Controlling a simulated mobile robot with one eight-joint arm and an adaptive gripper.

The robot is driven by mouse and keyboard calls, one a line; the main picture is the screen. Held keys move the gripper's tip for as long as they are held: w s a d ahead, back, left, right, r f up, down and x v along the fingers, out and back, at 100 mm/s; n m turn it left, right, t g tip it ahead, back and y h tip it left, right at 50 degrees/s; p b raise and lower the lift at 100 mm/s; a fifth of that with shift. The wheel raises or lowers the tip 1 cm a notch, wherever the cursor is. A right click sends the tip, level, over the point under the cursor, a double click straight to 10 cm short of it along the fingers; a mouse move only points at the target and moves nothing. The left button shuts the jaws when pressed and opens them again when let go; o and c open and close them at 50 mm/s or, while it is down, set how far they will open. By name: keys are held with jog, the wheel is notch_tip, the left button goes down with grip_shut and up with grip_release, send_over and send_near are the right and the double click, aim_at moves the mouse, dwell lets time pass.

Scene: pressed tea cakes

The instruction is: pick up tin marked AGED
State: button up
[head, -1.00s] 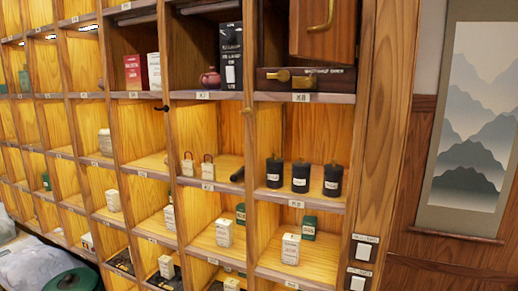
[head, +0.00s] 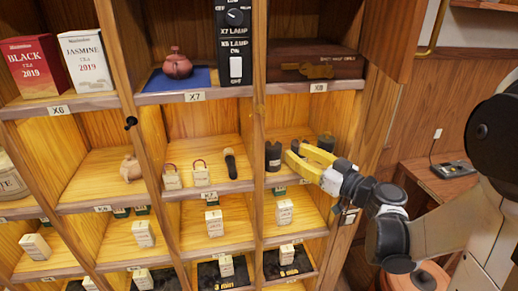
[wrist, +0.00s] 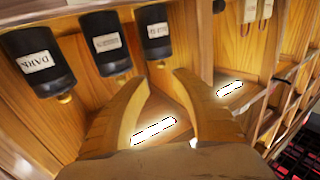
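Three black tins stand in the cubby under X8. In the head view they are the left tin (head: 273,156), a middle tin (head: 294,147) partly behind my fingers, and the right tin (head: 325,143). The wrist view shows them upside down: the left one (wrist: 36,57) reads DARK, while the labels on the middle one (wrist: 106,44) and right one (wrist: 155,32) are too small to read surely. My gripper (head: 296,151), with yellow fingers, is open and empty at the cubby's front. In the wrist view its fingertips (wrist: 164,80) are below the right tin, apart from it.
Wooden cubby dividers and shelf edges (head: 215,190) surround the tins. A dark cylinder (head: 230,164) and small tagged boxes (head: 202,175) stand in the cubby to the left. Small white boxes (head: 284,212) stand below. A wooden box (head: 310,62) is above.

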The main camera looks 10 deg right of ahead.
aim_at(275, 141)
jog(key=x, duration=0.4)
jog(key=shift+w+d, duration=0.15)
jog(key=shift+d, duration=0.1)
jog(key=p+x, duration=0.1)
jog(key=x, duration=0.2)
jog(key=p+x, duration=0.1)
jog(key=x, duration=0.2)
jog(key=shift+s+a+r, duration=0.2)
jog(key=shift+a, duration=0.1)
jog(key=shift+s+d, duration=0.1)
jog(key=shift+s, duration=0.05)
jog(key=shift+c, duration=0.8)
grip_shut()
